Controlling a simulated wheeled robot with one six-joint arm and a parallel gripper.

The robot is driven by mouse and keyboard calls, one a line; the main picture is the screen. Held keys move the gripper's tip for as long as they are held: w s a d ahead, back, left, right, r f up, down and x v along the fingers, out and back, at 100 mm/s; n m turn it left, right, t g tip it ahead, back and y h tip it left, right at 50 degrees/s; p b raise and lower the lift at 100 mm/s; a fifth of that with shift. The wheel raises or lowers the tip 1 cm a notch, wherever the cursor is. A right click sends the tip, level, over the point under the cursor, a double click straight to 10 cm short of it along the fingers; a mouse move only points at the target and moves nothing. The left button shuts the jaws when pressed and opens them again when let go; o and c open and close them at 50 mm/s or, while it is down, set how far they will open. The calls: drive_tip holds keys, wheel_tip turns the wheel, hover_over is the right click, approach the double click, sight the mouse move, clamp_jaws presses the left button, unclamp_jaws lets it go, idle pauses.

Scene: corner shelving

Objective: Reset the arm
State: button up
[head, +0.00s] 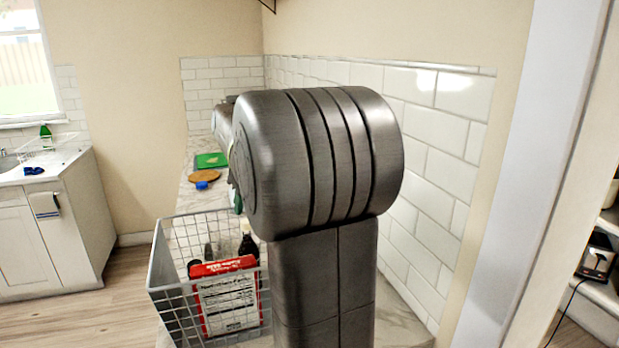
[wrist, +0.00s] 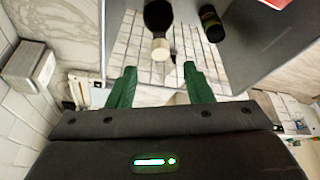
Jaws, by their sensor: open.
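My gripper (wrist: 160,88) shows in the wrist view with its two green fingers apart and nothing between them. It is over the near edge of a wire basket. In the head view my arm stands large in the middle and hides most of my gripper. The grey wire basket (head: 181,303) stands on the marble counter at lower left, beside my arm. It holds a red and white box (head: 226,300) and a dark bottle (head: 248,245). In the wrist view a dark bottle with a pale cap (wrist: 160,48) lies just beyond the fingertips.
A green board (head: 211,160), a round wooden board (head: 204,176) and a small blue item (head: 201,186) lie farther back on the counter. A white tiled wall (head: 425,190) runs close along the right. A sink cabinet (head: 45,240) stands at far left, with open floor between.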

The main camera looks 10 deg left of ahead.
sight(244, 220)
drive_tip(key=x, duration=1.1)
drive_tip(key=shift+s+d+f, duration=0.1)
drive_tip(key=shift+f, duration=0.1)
wheel_tip(244, 220, up, 3)
drive_tip(key=shift+f, duration=0.15)
drive_tip(key=shift+r, duration=0.4)
